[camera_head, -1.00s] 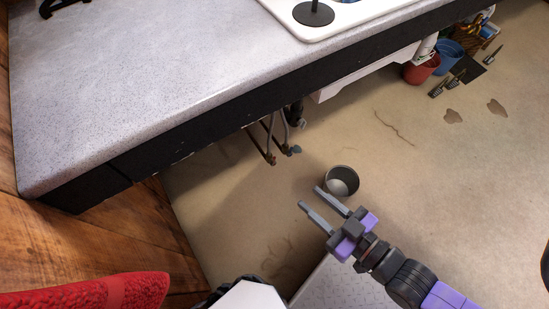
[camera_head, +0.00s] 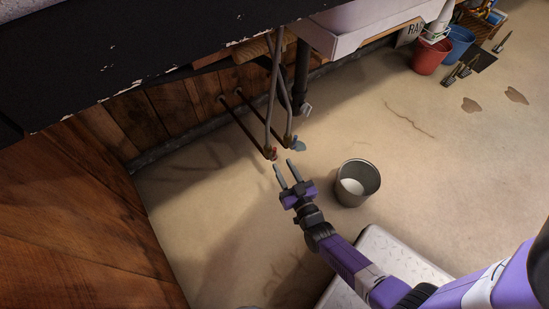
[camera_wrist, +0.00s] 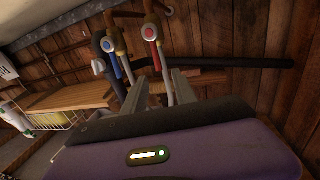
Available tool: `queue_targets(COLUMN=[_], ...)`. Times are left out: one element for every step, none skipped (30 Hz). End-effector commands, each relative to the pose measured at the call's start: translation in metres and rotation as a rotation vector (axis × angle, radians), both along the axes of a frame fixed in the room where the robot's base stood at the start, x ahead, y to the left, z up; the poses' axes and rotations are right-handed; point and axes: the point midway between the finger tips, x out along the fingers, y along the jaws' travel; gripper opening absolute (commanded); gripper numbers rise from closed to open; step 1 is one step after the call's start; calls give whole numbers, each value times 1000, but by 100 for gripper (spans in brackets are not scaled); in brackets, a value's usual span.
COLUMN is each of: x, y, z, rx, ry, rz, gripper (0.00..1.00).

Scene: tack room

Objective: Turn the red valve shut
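The red valve (camera_head: 272,153) sits at the end of a pipe under the counter, on the left of a pair. In the wrist view my fingers (camera_wrist: 160,92) stand apart below the valves.
A metal bucket (camera_head: 358,182) with something pale inside stands on the floor right of my gripper. Pipes and a dark drain (camera_head: 301,75) run up under the sink. A wooden wall (camera_head: 95,215) is at left. Red (camera_head: 431,56) and blue (camera_head: 459,43) buckets stand far right.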

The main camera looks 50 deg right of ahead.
Motion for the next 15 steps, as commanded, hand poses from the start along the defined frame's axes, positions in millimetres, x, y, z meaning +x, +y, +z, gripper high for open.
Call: queue_targets(x=[4,5,7,10,12,16,20,24,29,34,38,44,48,52,56], y=[-3,-4,-6,-7,-8,-10,-12,-14,-17,-19,-21,-24,-26,-28,-30], z=[-6,-7,-7,-8,-8,-7,-7,-7,-7,-8,-8,-8,-8,-8,-8], rx=[0,-1,0,-1,-1,-1,-1,-1,-1,-1,-2,-2,-1,-1,0], ry=[-3,-4,-5,-6,-6,-6,-6,-7,-7,-7,-6,-6,-6,-6,-7], rz=[-6,-8,-9,-10,-10,-10,-10,-10,-10,-10,-9,-9,-9,-9,-9], gripper=[34,34,34,34,34,34,34,34,34,34,34,34,34,34,34])
